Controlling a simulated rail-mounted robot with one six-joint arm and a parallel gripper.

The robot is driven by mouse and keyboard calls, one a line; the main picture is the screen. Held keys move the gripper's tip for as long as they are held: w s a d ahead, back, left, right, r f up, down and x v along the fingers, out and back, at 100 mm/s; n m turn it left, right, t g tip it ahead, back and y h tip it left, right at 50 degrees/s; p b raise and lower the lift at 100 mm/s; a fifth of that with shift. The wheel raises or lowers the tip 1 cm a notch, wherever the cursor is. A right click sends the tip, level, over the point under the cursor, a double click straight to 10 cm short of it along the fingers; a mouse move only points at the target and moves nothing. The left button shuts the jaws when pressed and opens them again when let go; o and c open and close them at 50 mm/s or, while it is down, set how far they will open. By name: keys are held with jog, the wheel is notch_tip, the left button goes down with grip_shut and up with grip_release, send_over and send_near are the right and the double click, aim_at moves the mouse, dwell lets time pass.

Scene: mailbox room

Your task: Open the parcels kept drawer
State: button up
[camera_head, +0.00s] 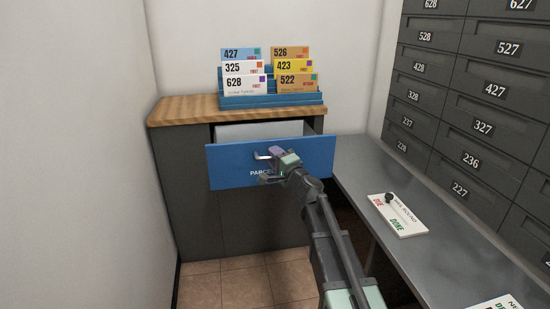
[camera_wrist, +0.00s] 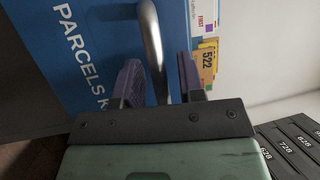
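The blue parcels kept drawer (camera_head: 228,166) stands partly pulled out of the cabinet below the wooden top. Its front, lettered "PARCELS K…", also shows in the wrist view (camera_wrist: 62,50). A silver bar handle (camera_wrist: 152,38) is on the front. My gripper (camera_head: 278,164) is at this handle. In the wrist view, its two purple-dark fingers (camera_wrist: 160,78) stand on either side of the handle, with narrow gaps showing beside the bar. The fingers look open around the handle, and I see no clear contact. Part of the lettering is hidden by my gripper.
A blue rack (camera_head: 272,98) with several numbered letters stands on the wooden cabinet top (camera_head: 180,110). A grey counter (camera_head: 385,245) runs along the right, carrying a white sign card (camera_head: 398,220) with a dark knob. Numbered mailboxes (camera_head: 480,125) line the right wall. The tiled floor (camera_head: 235,290) before the cabinet is clear.

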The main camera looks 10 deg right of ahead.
jog(key=b+v, duration=0.2)
jog(key=v, duration=0.8)
jog(key=shift+s, duration=0.35)
jog(key=shift+d, duration=0.15)
jog(key=s+a+f+n+g+p, duration=0.2)
jog(key=s+a+f+n+g, duration=0.5)
jog(key=s+f+n+g, duration=0.45)
jog(key=s+d+f+g+h+p, duration=0.1)
jog(key=s+d+g+h+p, duration=0.1)
jog(key=s+g+h, duration=0.35)
jog(key=s+d+f+g+h+p, duration=0.1)
jog(key=s+d+g+h+p, duration=0.15)
jog(key=s, duration=0.55)
notch_tip(320, 180, up, 38)
jog(key=a+n+t+p, duration=0.1)
jog(key=p, duration=3.7)
jog(key=shift+w+a+f, duration=0.15)
jog(key=shift+w+f, duration=0.1)
jog(key=shift+w, duration=0.25)
